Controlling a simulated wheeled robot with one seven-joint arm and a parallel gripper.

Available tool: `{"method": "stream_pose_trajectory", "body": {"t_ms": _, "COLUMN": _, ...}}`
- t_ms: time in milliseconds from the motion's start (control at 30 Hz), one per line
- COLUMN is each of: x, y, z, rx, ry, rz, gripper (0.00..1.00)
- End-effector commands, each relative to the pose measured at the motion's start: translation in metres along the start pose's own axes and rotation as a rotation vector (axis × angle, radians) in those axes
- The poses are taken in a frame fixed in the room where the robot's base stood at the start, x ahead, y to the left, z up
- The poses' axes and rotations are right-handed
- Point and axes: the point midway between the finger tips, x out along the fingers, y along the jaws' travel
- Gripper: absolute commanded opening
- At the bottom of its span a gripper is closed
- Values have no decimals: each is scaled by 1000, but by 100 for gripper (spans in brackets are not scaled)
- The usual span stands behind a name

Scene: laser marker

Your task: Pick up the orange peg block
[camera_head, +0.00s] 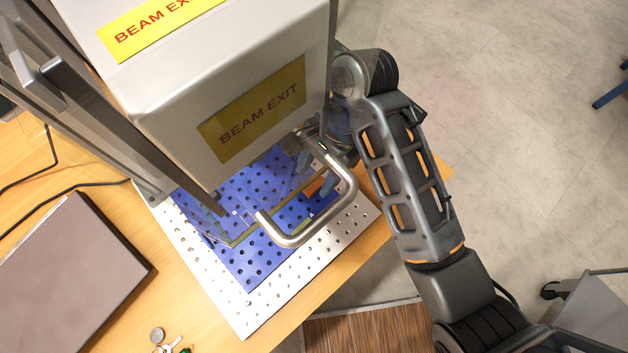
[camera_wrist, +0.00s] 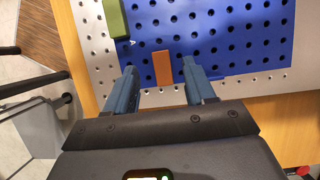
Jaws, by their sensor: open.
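The orange peg block (camera_wrist: 162,68) lies at the edge of the blue perforated plate (camera_wrist: 230,32). In the wrist view it sits between the two blue fingers of my gripper (camera_wrist: 159,66), with a gap on each side. The fingers are apart and hold nothing. I cannot tell how high the fingertips are above the plate. In the head view a small part of the orange block (camera_head: 313,187) shows behind the machine's handle, beside a blue finger. The rest of my gripper is mostly hidden there by the machine and handle.
A green block (camera_wrist: 115,18) lies on the plate to the left. The machine head marked "BEAM EXIT" (camera_head: 270,60) and its curved metal handle (camera_head: 300,240) stand close to my arm. A silver perforated base (camera_head: 250,312) surrounds the plate. A grey box (camera_head: 65,270) and keys lie on the wooden table.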

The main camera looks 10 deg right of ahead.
Motion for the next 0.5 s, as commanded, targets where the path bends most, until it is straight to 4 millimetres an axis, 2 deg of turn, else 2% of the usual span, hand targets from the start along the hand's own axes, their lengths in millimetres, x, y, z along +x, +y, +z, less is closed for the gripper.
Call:
{"method": "stream_pose_trajectory", "body": {"t_ms": 100, "x": 23, "y": -1, "z": 2, "rx": -1, "ry": -1, "rz": 4, "gripper": 54}}
{"method": "stream_pose_trajectory", "body": {"t_ms": 200, "x": 33, "y": -1, "z": 2, "rx": 1, "ry": -1, "rz": 2, "gripper": 54}}
{"method": "stream_pose_trajectory", "body": {"t_ms": 500, "x": 39, "y": -1, "z": 2, "rx": -1, "ry": 1, "rz": 0, "gripper": 52}}
